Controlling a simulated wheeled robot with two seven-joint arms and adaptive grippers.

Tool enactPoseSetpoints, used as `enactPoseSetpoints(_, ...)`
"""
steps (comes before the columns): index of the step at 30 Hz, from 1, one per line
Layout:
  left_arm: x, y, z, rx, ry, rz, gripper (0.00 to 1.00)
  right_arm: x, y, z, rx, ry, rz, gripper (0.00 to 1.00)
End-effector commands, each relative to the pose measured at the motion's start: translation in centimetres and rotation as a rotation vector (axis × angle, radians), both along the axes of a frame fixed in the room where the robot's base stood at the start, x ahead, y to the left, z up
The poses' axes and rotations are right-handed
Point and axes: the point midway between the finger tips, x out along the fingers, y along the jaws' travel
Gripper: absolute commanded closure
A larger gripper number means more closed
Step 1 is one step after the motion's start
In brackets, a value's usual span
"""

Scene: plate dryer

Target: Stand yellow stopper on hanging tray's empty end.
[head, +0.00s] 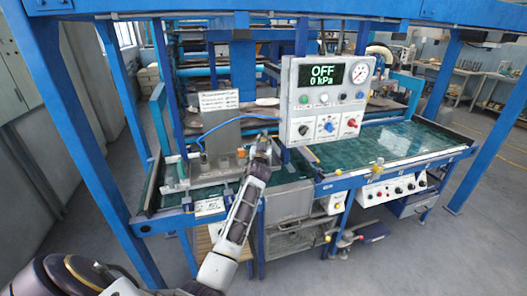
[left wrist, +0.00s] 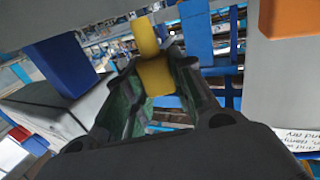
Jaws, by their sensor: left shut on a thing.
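My left gripper (head: 262,150) is at the front edge of the bench, left of the control box. In the left wrist view, its dark fingers (left wrist: 152,75) are shut on a yellow stopper (left wrist: 155,76), which sticks up between the fingertips. In the head view the stopper is too small and too covered by the gripper to make out. A grey tray-like box (head: 290,204) hangs under the bench front, just right of my left forearm. I cannot tell for sure that it is the hanging tray, nor which end is empty. My right gripper is not in view.
The control box (head: 325,100) reads OFF, 0 kPa, and hangs close to the right of the gripper. Blue frame posts surround the bench. The green bench top (head: 400,145) at right is largely clear.

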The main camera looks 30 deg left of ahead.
Motion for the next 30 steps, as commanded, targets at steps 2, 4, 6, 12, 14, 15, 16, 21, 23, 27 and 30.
enactPoseSetpoints(2, 0.0, 0.0, 0.0, 0.0, 0.0, 0.0, 0.93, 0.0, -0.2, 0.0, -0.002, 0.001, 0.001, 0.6)
enactPoseSetpoints(4, 0.0, 0.0, -0.2, 0.001, 0.0, 0.0, 0.93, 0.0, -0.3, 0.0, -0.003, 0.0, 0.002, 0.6)
enactPoseSetpoints(6, 0.0, 0.0, -0.7, 0.001, 0.002, 0.0, 0.93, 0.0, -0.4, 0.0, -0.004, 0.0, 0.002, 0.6)
enactPoseSetpoints(12, 0.0, 0.0, -2.9, -0.001, 0.002, 0.001, 0.93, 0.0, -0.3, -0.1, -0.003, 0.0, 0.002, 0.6)
enactPoseSetpoints(14, 0.0, 0.0, -3.3, 0.0, 0.001, 0.001, 0.93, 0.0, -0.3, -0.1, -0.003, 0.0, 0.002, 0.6)
enactPoseSetpoints(15, 0.0, 0.0, -3.5, 0.001, 0.0, 0.0, 0.93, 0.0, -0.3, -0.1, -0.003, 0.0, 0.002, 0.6)
enactPoseSetpoints(16, 0.0, 0.0, -3.6, 0.0, -0.001, -0.001, 0.93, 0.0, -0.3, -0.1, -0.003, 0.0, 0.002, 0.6)
enactPoseSetpoints(21, 0.0, 0.0, -3.7, 0.0, -0.001, -0.001, 0.93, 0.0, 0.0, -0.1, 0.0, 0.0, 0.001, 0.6)
enactPoseSetpoints(23, 0.0, 0.0, -3.7, 0.0, -0.001, -0.001, 0.93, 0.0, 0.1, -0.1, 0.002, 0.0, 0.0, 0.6)
enactPoseSetpoints(27, 0.0, 0.0, -3.8, 0.0, -0.001, -0.001, 0.93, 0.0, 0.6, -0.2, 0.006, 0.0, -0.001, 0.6)
enactPoseSetpoints(30, 0.0, 0.0, -4.0, 0.0, -0.001, -0.001, 0.93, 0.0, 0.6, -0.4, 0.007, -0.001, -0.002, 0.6)
